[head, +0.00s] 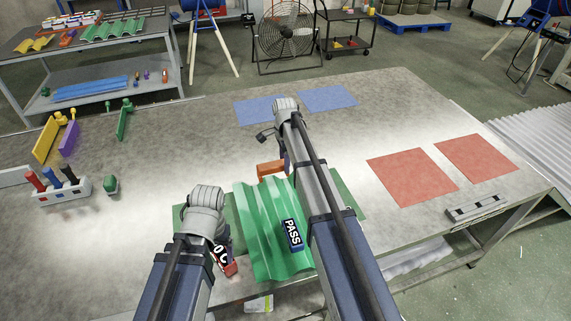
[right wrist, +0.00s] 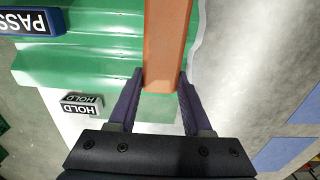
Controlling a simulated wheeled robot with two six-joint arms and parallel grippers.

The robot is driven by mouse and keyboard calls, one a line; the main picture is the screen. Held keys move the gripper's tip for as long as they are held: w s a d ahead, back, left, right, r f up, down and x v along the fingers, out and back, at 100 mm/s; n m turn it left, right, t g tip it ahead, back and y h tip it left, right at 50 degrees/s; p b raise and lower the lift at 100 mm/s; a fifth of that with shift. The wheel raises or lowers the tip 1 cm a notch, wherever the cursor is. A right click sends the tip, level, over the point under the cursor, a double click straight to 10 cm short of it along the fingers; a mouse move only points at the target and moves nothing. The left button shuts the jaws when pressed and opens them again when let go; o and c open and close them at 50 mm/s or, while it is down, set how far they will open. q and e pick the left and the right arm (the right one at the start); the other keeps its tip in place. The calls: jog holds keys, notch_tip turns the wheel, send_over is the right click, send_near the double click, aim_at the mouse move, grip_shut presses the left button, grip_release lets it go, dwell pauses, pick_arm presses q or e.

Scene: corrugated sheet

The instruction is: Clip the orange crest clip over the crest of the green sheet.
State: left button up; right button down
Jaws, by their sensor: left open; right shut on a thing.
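The green corrugated sheet (head: 262,230) lies at the front middle of the table, its ridges running from near to far. The orange crest clip (head: 270,171) is at the far end of the sheet in the head view. In the right wrist view the clip (right wrist: 166,45) is a long orange bar between the fingertips of my right gripper (right wrist: 161,75), which is shut on it. I cannot tell whether the clip touches the sheet. My left gripper (head: 224,250) is open and low beside the sheet's left edge, its fingers partly hidden by my arm.
A blue PASS block (head: 292,235) is at the sheet's right. A HOLD block (right wrist: 82,103) shows near the sheet in the right wrist view. A red-and-black lettered block (head: 228,264) is by my left gripper. Red mats (head: 412,177) lie right. A tool holder (head: 62,194) stands left.

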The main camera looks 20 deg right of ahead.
pick_arm(q)
jog(key=shift+f, duration=0.2)
pick_arm(e)
jog(key=shift+f, duration=0.2)
pick_arm(q)
notch_tip(320, 180, down, 8)
jog(key=b, duration=0.8)
jog(key=shift+f+b, duration=0.15)
jog(key=shift+b, duration=0.2)
pick_arm(e)
notch_tip(320, 180, down, 8)
jog(key=shift+f, duration=0.15)
pick_arm(q)
jog(key=shift+f, duration=0.2)
pick_arm(e)
jog(key=shift+f, duration=0.2)
jog(key=shift+c, duration=1.3)
grip_release()
pick_arm(q)
jog(key=shift+r, duration=0.15)
pick_arm(e)
jog(key=shift+r, duration=0.1)
notch_tip(320, 180, up, 8)
jog(key=p, duration=0.7)
jog(key=shift+p, duration=0.3)
pick_arm(q)
notch_tip(320, 180, up, 8)
jog(key=shift+f, duration=0.25)
pick_arm(e)
jog(key=shift+f, duration=0.25)
